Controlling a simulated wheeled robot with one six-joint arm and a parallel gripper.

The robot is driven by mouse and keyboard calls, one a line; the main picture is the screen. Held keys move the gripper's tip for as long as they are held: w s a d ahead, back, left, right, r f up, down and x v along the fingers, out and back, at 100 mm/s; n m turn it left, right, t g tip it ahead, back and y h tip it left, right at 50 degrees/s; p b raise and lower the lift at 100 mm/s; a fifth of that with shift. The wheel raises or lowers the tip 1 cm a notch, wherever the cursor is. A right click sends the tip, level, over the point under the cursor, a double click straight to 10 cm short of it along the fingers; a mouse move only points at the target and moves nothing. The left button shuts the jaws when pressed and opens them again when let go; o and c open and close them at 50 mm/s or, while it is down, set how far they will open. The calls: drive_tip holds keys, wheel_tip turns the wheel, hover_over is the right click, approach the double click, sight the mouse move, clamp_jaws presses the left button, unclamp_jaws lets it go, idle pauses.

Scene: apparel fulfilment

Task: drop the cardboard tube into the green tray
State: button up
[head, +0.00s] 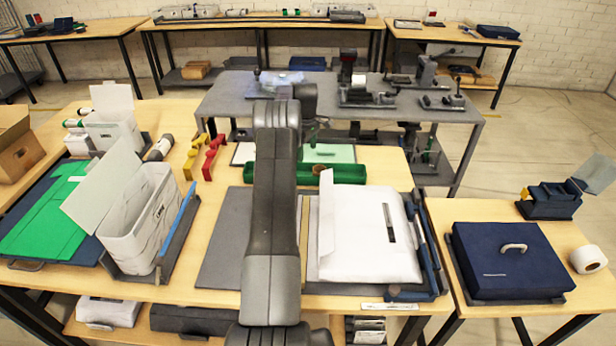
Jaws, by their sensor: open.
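The green tray (348,172) is a long, low tray on the wooden table, behind the white package, and my arm covers part of its left side. My arm rises through the middle of the picture and bends over at the top.
A white package (365,240) lies right of my arm. A white open bin (140,220), yellow clips (192,157) and red clips (212,160) stand to the left. A dark blue case (510,262) sits on the right table. A grey bench (425,108) with fixtures stands behind.

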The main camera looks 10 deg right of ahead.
wheel_tip(320, 180, up, 13)
drive_tip(key=b, duration=0.1)
drive_tip(key=shift+r, duration=0.2)
drive_tip(key=shift+f, duration=0.1)
wheel_tip(320, 180, down, 9)
drive_tip(key=p, duration=0.3)
drive_tip(key=shift+p, duration=0.35)
idle(0.4)
drive_tip(key=shift+f, duration=0.1)
